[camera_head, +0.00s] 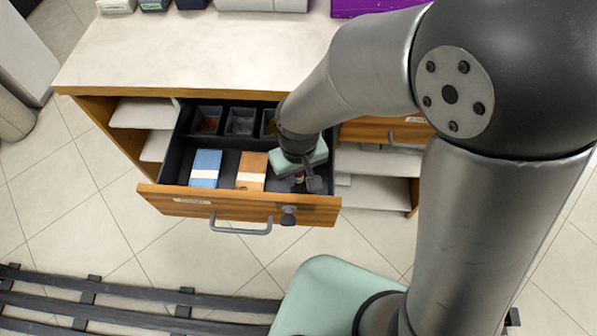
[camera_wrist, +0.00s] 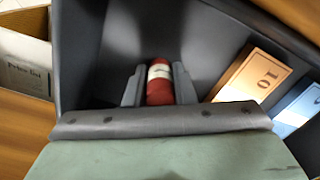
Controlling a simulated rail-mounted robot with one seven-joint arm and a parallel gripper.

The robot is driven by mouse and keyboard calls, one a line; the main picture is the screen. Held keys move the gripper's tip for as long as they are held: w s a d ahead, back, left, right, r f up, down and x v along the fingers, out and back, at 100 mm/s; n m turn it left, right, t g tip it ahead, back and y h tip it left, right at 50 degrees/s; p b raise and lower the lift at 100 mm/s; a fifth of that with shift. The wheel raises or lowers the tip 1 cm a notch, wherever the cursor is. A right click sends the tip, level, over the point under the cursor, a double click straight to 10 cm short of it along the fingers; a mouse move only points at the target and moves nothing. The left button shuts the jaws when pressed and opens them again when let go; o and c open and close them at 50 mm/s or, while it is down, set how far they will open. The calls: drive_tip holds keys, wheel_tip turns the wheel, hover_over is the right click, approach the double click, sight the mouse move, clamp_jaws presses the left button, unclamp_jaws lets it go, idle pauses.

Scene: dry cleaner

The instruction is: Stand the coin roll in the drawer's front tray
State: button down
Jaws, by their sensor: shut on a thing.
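The coin roll (camera_wrist: 160,82) is red with a white band and sits between the fingers of my gripper (camera_wrist: 160,88) in the wrist view. My gripper is shut on it. In the head view my gripper (camera_head: 300,182) is over the right end of the open drawer (camera_head: 170,197), and only a small red bit of the roll shows there. The drawer's front tray (camera_wrist: 110,45) is dark grey. Its bare floor and walls surround the roll in the wrist view. I cannot tell whether the roll touches the tray floor.
A blue banknote bundle (camera_head: 205,168) and an orange bundle (camera_head: 252,170) lie in the tray, left of my gripper. Small coin cups (camera_head: 241,121) line the drawer's back. The counter (camera_head: 200,50) is behind.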

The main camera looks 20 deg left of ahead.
drive_tip(key=shift+f, duration=0.2)
drive_tip(key=c, duration=1.2)
unclamp_jaws()
drive_tip(key=shift+r, duration=0.15)
wheel_tip(320, 180, up, 12)
drive_tip(key=p, duration=0.2)
drive_tip(key=shift+r+p, duration=0.1)
drive_tip(key=shift+p, duration=0.25)
